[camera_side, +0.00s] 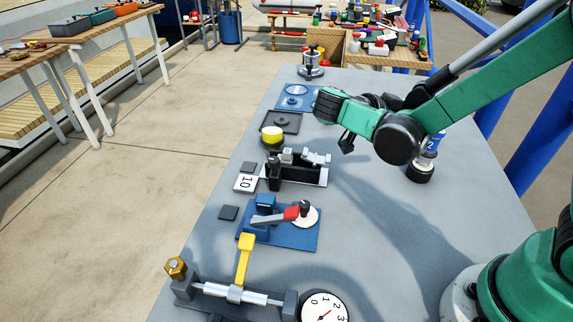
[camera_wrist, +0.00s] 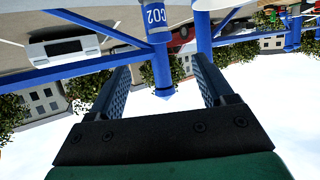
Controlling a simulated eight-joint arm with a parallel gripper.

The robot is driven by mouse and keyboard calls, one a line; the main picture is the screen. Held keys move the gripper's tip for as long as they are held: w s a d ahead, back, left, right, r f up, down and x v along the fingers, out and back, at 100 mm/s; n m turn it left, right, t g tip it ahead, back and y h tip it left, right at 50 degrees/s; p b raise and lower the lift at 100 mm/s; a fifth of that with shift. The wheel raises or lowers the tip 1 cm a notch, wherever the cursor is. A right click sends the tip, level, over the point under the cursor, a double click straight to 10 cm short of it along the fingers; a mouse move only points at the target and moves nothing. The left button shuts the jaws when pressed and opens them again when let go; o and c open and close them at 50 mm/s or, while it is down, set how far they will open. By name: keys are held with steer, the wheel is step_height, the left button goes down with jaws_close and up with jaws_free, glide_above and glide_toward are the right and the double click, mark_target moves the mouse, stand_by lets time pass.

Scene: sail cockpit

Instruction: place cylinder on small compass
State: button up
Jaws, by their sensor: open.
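The cylinder (camera_side: 434,143) is blue with a pale band and part of a white label. It stands in a round black base (camera_side: 419,173) at the table's right, partly behind my arm. In the wrist view the blue body with a "CO2" label (camera_wrist: 153,15) shows at the top, beyond the fingers. My gripper (camera_wrist: 158,85) is open, with nothing visibly held between its fingers. In the side view its end is hard to make out. A small round thing with a yellow top (camera_side: 272,134) and dark base sits at the table's left edge; it looks like the small compass.
A black fixture (camera_side: 296,172), a blue plate with a red lever (camera_side: 280,216), a shaft fixture (camera_side: 235,292) and a white dial (camera_side: 326,309) stand along the table's left side and front. A metal device (camera_side: 312,68) is at the back. The table's middle is clear.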

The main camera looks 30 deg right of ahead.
steer(key=a+n+t+y, duration=0.4)
steer(key=n+t+y, duration=0.1)
steer(key=n, duration=0.5)
steer(key=s+a+r+n+t+y, duration=0.1)
steer(key=a+n+t+y, duration=0.3)
steer(key=n+y, duration=0.4)
steer(key=shift+n+t, duration=0.4)
steer(key=shift+n, duration=0.7)
